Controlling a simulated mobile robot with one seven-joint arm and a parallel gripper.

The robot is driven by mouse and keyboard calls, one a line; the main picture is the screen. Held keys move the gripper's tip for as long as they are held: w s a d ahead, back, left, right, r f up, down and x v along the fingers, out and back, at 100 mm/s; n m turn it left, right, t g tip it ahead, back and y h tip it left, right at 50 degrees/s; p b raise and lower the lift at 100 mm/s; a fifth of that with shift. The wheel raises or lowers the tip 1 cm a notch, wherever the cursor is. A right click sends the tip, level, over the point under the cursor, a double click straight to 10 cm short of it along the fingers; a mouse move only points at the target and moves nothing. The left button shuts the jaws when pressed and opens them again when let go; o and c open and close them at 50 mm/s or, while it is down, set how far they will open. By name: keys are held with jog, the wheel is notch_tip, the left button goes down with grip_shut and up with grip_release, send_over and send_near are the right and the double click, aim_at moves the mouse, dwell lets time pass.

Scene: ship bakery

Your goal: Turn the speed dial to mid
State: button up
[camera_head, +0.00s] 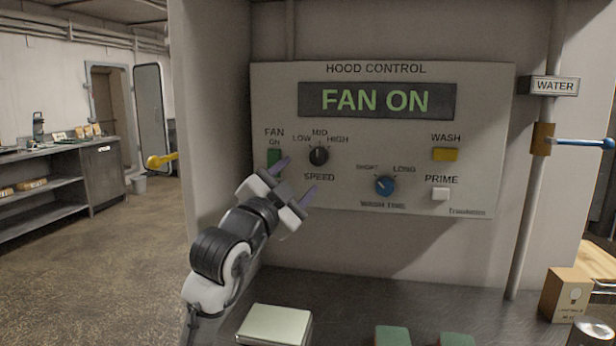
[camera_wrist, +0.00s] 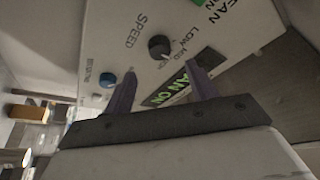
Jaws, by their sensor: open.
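The black round speed dial (camera_head: 319,156) sits on the hood control panel (camera_head: 480,100), under the labels LOW, MID and HIGH. The fingers also show in the wrist view (camera_wrist: 160,80). I see no contact with the dial. The panel's display (camera_head: 375,100) reads FAN ON.
The green fan switch (camera_head: 274,157) is left of the dial. The blue wash time dial (camera_head: 385,185), yellow wash button (camera_head: 445,154) and white prime button (camera_head: 440,193) are to the right. A steel counter (camera_head: 350,300) below holds a pale box (camera_head: 275,324).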

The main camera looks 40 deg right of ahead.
jog(key=b+v, duration=0.1)
jog(key=v, duration=0.5)
jog(key=shift+s+a, duration=0.1)
